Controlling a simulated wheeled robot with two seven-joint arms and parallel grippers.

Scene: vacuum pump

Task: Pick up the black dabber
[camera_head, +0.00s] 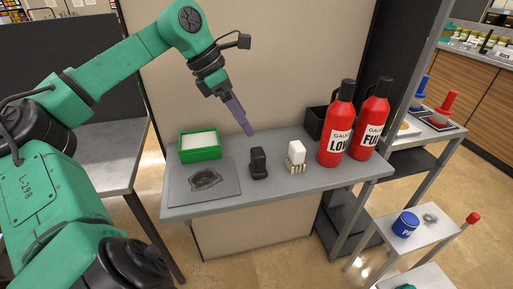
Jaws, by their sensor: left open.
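The black dabber (259,163) stands upright near the middle of the grey table (225,208). My left gripper (248,131) comes in from the upper left, with its purple fingers pointing down to the right. It is open and empty, and it appears above and a little left of the dabber, apart from it. Nothing hides the dabber. My right gripper is not in view.
Left of the dabber are a green tray (200,155) with a white pad and a grey plate (231,186) with a dark smear. To the right stand a white-topped block (297,150) and two red bottles (336,130). A panel (270,60) rises behind.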

